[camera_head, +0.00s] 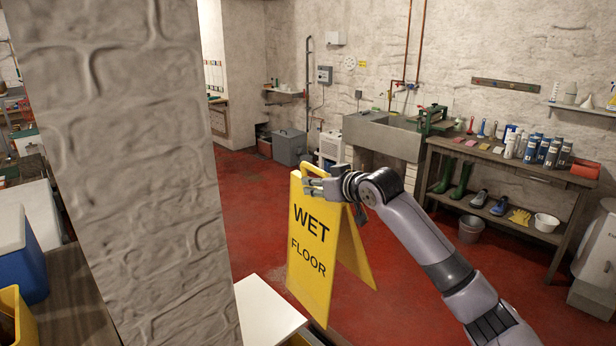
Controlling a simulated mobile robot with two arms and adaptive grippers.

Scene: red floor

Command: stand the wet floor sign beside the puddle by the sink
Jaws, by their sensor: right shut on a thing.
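The yellow wet floor sign (312,254) is an A-frame with "WET FLOOR" in black, its two panels spread apart. My right gripper (312,184) is shut on the sign at its top edge. I cannot tell whether the sign's feet touch the floor. The stone sink (384,135) stands against the back wall, beyond the sign and to its right. I cannot make out a puddle on the red floor; the sign and my arm hide part of it. My left gripper is out of view.
A thick white stone pillar (130,180) blocks the left side. A white tabletop (266,312) lies close, left of the sign. A wooden workbench (500,160) with cans and boots lines the right wall. A grey bin (289,147) stands at the back. Red floor is open between.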

